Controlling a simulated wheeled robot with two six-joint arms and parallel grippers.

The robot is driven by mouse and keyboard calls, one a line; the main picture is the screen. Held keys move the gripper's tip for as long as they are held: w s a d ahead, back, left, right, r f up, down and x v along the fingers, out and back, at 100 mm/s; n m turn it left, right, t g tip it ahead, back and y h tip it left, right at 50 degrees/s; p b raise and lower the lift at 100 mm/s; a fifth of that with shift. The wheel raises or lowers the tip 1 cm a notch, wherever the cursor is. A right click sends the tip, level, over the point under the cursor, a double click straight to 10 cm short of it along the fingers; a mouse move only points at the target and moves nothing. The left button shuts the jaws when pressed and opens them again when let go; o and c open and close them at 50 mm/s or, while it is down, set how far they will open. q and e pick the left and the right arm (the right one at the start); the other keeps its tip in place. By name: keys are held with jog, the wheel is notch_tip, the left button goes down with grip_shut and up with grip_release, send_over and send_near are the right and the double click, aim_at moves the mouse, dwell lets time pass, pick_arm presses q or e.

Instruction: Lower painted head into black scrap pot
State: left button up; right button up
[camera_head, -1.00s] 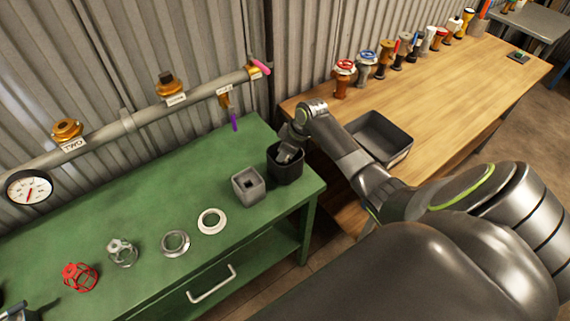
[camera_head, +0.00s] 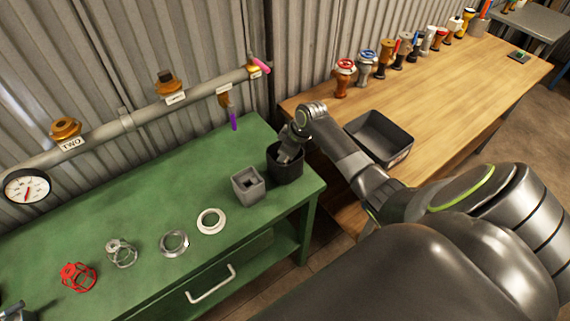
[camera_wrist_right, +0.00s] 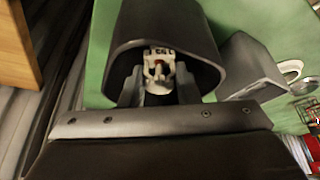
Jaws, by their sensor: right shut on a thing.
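The black scrap pot (camera_head: 287,172) stands at the right end of the green bench. My right gripper (camera_head: 287,155) points down into its mouth. In the right wrist view, the pot's dark wall (camera_wrist_right: 168,22) surrounds the fingertips (camera_wrist_right: 158,88). The gripper is shut on the painted head, a small whitish piece with a brass-coloured middle (camera_wrist_right: 158,66), which shows between the fingers inside the pot's mouth. Its lower part and the pot's floor are hidden. The head is not visible in the head view.
A black tray (camera_head: 379,138) sits on the wooden bench (camera_head: 455,100). A pipe (camera_head: 140,117) runs behind.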

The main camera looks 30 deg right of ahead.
jog(key=shift+f+b, duration=1.05)
jog(key=shift+f, duration=0.65)
dwell(0.5)
jog(key=o, duration=1.2)
jog(key=shift+c, duration=0.2)
jog(key=shift+r, duration=0.1)
